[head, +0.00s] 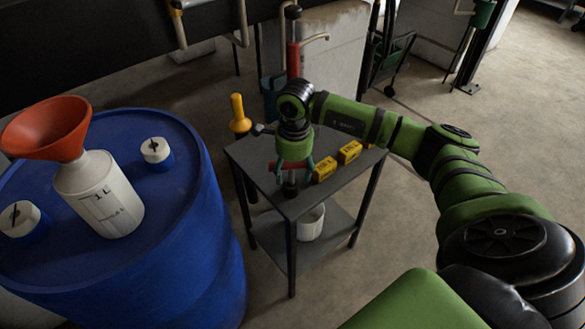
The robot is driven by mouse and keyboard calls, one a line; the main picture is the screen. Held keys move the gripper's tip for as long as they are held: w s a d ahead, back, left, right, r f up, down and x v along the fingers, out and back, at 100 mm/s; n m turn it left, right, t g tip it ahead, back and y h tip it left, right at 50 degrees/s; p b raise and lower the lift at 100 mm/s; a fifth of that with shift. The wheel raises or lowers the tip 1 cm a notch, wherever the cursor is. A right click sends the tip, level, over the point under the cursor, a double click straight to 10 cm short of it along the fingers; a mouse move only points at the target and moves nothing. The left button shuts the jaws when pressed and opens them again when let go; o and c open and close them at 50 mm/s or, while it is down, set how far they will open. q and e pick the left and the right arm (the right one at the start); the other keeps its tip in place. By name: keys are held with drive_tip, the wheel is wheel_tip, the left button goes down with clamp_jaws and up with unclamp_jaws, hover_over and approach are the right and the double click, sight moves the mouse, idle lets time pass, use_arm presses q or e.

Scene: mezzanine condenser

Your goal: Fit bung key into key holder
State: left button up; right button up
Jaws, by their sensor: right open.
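My right gripper (293,169) points down over the near part of the grey side table, its teal fingers apart. A red bar (273,164), which looks like the handle of the bung key, shows between and beside the fingers. Below it a dark upright piece (290,188) stands at the table top; I cannot tell whether this is the key's shaft or the key holder. The gripper hides most of this spot, so how the key sits is not clear. My left gripper is out of view.
The grey table (257,157) also bears yellow boxes (324,168); a white bucket (310,224) is on its lower shelf. At left, a blue drum (190,262) carries a white bottle (100,195), an orange funnel (45,128) and white-topped caps (156,150). A yellow-topped post (238,113) stands behind.

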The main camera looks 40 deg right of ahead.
drive_tip(key=r, duration=1.2)
drive_tip(key=shift+s, duration=0.3)
drive_tip(key=shift+s+f, duration=0.1)
